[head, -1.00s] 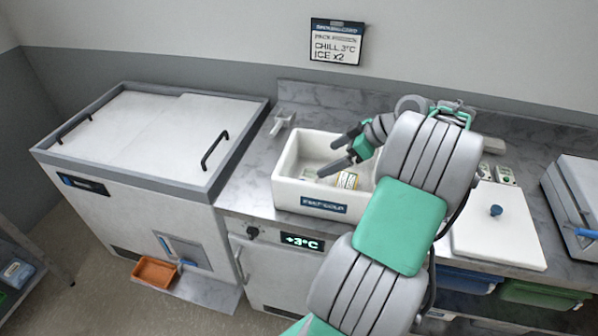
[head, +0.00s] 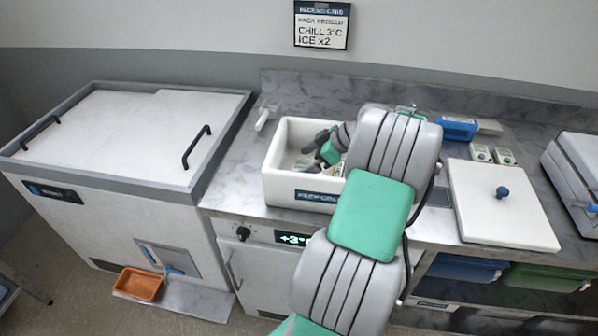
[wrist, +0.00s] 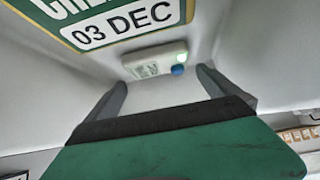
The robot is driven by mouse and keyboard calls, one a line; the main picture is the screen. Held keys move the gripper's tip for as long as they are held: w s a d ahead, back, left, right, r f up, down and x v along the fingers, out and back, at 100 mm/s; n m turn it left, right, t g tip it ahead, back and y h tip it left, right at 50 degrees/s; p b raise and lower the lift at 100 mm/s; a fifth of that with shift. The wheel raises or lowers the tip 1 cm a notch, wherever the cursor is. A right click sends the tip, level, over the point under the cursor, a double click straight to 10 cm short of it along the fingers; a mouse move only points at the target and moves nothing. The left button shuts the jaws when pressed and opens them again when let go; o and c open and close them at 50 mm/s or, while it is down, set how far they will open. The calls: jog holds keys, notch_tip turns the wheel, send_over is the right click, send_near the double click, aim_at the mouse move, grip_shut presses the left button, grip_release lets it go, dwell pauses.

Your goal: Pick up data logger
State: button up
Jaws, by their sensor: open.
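In the wrist view a small white device with a blue button and a green light, which looks like the data logger (wrist: 155,60), lies inside the white box. My gripper (wrist: 161,80) is open, with the device ahead of it, roughly between the fingertips and not visibly held. A label reading 03 DEC (wrist: 130,22), with a green and yellow border, is close at the upper left of the wrist view.
The box walls stand close around my gripper. A white lid with a blue knob (head: 503,215) lies on the counter to the right. Two small pale green-marked items (head: 492,154) and a blue object (head: 457,128) lie behind it. A large chest (head: 110,130) stands left.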

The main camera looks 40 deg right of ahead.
jog(key=x, duration=0.3)
jog(key=c, duration=1.3)
